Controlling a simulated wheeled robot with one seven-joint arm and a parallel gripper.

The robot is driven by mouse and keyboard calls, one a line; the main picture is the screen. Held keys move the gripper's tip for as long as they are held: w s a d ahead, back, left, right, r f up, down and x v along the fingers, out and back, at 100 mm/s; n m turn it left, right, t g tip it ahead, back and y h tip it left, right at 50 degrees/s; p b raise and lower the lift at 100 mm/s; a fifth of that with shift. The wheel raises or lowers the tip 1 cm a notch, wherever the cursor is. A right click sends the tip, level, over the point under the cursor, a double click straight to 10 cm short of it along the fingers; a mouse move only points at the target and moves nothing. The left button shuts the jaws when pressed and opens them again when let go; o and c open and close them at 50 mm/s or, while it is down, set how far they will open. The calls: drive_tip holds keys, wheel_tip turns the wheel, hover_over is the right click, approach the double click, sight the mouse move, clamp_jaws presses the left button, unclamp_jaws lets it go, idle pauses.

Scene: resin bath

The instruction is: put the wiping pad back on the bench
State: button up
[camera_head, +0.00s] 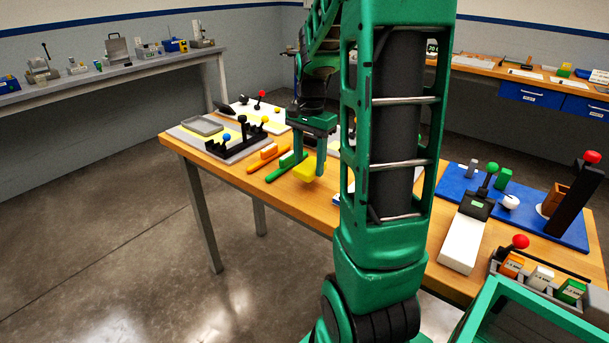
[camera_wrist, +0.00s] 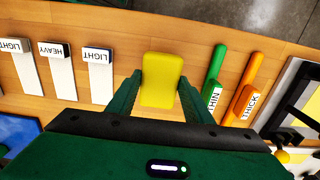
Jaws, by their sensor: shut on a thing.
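The wiping pad is a yellow block (camera_head: 305,170), held between the fingers of my gripper (camera_head: 309,160) over the wooden bench (camera_head: 318,205). In the wrist view the yellow pad (camera_wrist: 162,80) sits between the two green fingers (camera_wrist: 160,95), and the jaws are shut on it. In the head view the pad hangs at the finger ends near the bench's front edge. I cannot tell whether its underside touches the bench top.
A green THIN tool (camera_wrist: 214,75) and an orange THICK tool (camera_wrist: 246,95) lie to the pad's right in the wrist view. White strips labelled LIGHT and HEAVY (camera_wrist: 60,75) lie to its left. A blue board (camera_head: 540,215) is at the bench's right. Bare wood surrounds the pad.

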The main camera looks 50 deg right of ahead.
sight(309, 165)
drive_tip(key=shift+f, duration=2)
drive_tip(key=o, duration=1)
drive_tip(key=shift+f, duration=0.1)
wheel_tip(309, 165, up, 12)
drive_tip(key=shift+d+f, duration=0.1)
drive_tip(key=s+a+f+n, duration=0.2)
drive_tip(key=s+a+n, duration=0.1)
drive_tip(key=s, duration=0.3)
drive_tip(key=s+a+f+n, duration=0.2)
drive_tip(key=s+a+n, duration=0.1)
drive_tip(key=s+a, duration=0.2)
drive_tip(key=s+a+f+n, duration=0.2)
drive_tip(key=s+a+n, duration=0.2)
drive_tip(key=s, duration=0.4)
drive_tip(key=shift+s+a+f, duration=0.3)
drive_tip(key=shift+a, duration=0.05)
